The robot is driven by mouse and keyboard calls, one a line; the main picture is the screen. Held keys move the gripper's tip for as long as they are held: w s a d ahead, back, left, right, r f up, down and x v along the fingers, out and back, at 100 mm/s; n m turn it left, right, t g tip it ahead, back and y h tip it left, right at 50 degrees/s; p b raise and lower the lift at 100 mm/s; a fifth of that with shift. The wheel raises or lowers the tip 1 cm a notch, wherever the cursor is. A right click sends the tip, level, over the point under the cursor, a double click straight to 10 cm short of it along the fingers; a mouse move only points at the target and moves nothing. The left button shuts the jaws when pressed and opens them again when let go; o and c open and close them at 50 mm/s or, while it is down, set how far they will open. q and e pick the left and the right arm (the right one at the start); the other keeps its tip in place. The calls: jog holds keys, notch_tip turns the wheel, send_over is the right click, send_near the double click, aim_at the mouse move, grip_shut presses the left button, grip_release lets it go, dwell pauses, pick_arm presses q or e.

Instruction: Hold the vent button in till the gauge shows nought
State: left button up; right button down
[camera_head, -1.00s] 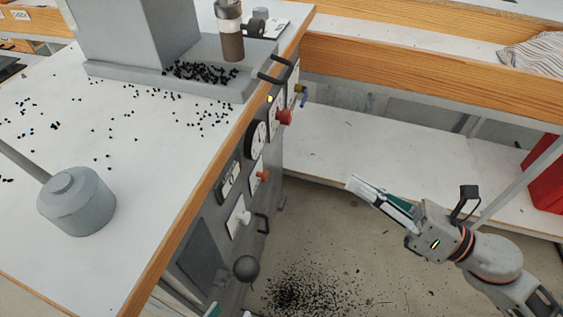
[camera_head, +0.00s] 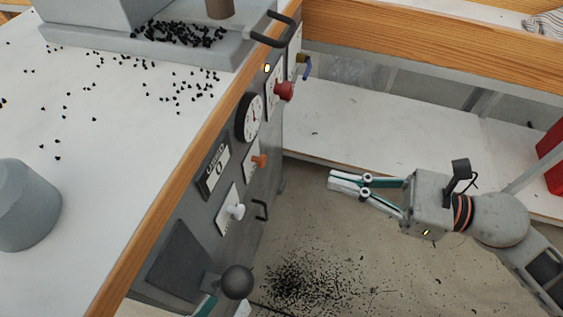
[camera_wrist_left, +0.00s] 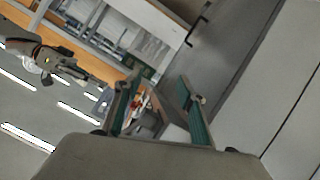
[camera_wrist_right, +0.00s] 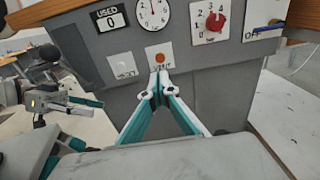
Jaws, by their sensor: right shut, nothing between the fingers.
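The vent button is an orange round button (camera_head: 259,161) on the grey cabinet front; in the right wrist view it (camera_wrist_right: 160,52) sits above the word VENT. The gauge (camera_head: 250,117) is a white dial above it, cut off at the top of the right wrist view (camera_wrist_right: 152,12); its reading is too small to tell surely. My right gripper (camera_head: 332,180) is shut and empty, its tips pointing at the cabinet, apart from it. In the right wrist view its tips (camera_wrist_right: 158,73) appear just below the button. My left gripper (camera_wrist_left: 159,80) is open and empty, low by the cabinet.
A black ball knob (camera_head: 237,281) juts out low down. Black bits lie on the floor. Floor between cabinet and right gripper is open.

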aim_at(265, 161)
jog(key=x, duration=1)
jog(key=shift+w+a, duration=0.1)
jog(key=shift+a, duration=0.1)
jog(key=shift+w+a, duration=0.15)
jog(key=shift+a, duration=0.2)
pick_arm(q)
jog(key=shift+a, duration=0.25)
